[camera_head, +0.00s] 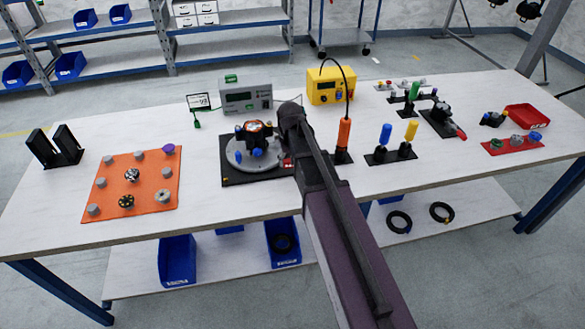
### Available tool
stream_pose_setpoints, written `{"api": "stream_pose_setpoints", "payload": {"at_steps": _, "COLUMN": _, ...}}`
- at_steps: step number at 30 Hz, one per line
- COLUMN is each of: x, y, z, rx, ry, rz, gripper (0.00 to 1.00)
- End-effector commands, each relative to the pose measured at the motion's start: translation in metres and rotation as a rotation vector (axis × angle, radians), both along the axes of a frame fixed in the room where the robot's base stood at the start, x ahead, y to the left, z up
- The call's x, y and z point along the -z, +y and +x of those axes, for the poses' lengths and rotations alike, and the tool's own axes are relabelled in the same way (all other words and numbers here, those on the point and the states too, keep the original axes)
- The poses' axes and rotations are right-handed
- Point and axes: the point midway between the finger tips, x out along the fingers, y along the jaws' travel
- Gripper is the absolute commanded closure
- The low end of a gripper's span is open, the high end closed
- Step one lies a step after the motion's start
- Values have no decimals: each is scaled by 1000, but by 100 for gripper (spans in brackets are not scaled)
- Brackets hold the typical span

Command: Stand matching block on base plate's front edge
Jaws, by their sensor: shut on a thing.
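A black base plate (232,177) lies at the table's middle, with its front edge towards me. A grey round disc (238,163) sits on it, bearing a dark part with an orange-brown top (254,127) and small blue pieces (257,152). A small red and white piece (287,163) shows near the plate's right side, next to my arm. I cannot tell whether it touches the plate. My arm reaches in from the lower right, its black wrist above the plate's right side. My gripper's fingers and anything in them are hidden. I cannot tell which block matches.
An orange mat (151,193) with several small round parts lies left, beside a black two-post stand (52,148). Grey (243,98) and yellow (329,86) instruments stand behind. An orange tool (344,135), coloured pegs and a red tray (527,117) are right. The front-left strip is clear.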

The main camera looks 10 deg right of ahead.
Motion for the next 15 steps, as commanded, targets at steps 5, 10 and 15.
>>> {"api": "stream_pose_setpoints", "payload": {"at_steps": 5, "x": 19, "y": 0, "z": 0, "rx": 0, "ry": 0, "rz": 0, "gripper": 59}}
{"api": "stream_pose_setpoints", "payload": {"at_steps": 10, "x": 23, "y": 0, "z": 0, "rx": 0, "ry": 0, "rz": 0, "gripper": 59}}
{"api": "stream_pose_setpoints", "payload": {"at_steps": 15, "x": 22, "y": 0, "z": 0, "rx": 0, "ry": 0, "rz": 0, "gripper": 59}}
